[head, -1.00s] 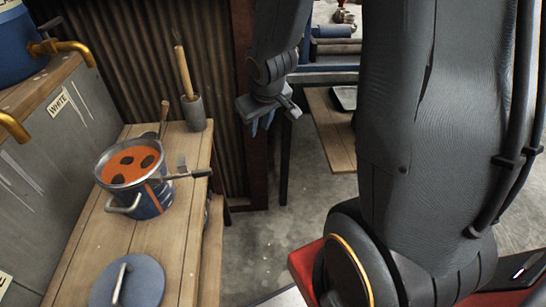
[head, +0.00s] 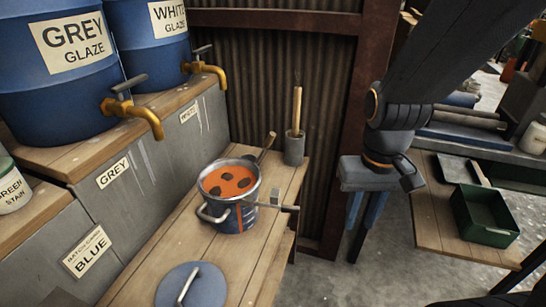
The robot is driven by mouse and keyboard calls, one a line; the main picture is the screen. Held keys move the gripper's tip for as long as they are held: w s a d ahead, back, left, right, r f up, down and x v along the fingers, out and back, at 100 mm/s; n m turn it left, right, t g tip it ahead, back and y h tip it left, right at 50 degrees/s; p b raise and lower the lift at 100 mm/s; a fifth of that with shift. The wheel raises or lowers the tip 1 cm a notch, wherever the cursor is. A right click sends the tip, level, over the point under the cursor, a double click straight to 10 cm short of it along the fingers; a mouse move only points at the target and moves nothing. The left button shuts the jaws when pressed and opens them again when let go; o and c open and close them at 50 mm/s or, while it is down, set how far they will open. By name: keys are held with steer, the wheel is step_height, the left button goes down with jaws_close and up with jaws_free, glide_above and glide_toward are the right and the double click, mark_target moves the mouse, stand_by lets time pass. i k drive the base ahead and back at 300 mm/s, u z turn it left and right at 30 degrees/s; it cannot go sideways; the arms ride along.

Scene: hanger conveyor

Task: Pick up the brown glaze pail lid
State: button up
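A round blue-grey lid (head: 207,286) with a metal bar handle lies flat on the wooden bench at the bottom of the head view, partly cut off by the frame edge. A blue metal pail (head: 232,217) stands open behind it, with orange glaze (head: 229,181) and dark brown lumps inside. No label telling its glaze is readable, and no brown lid shows. My gripper (head: 362,232) hangs fingers down to the right of the bench, well away from the lid. Its two blue fingers are apart with nothing between them.
Blue drums (head: 60,95) with brass taps stand on a raised shelf at left. A grey cup (head: 295,147) with a wooden-handled tool stands at the bench's back. A bar (head: 283,207) sticks out from the pail's right. A green bin (head: 484,215) sits on a right-hand table.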

mark_target(193, 283)
steer(key=u, duration=1.75)
